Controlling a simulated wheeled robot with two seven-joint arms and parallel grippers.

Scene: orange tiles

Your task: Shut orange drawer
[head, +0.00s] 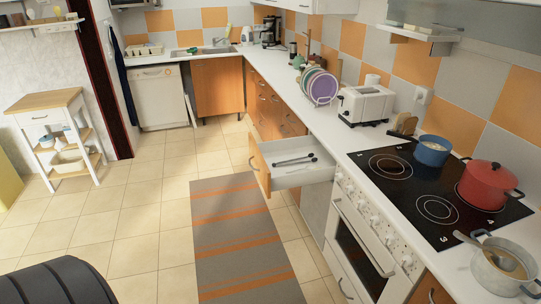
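The orange drawer (262,174) is pulled out from the counter run, just beyond the oven. Its orange front, with a metal handle (253,163), faces left into the room. Its white inside (305,174) is exposed and holds dark utensils (295,160). Neither of my grippers shows in the head view.
Tiled floor (150,190) is clear. A white trolley (52,115) stands at left.

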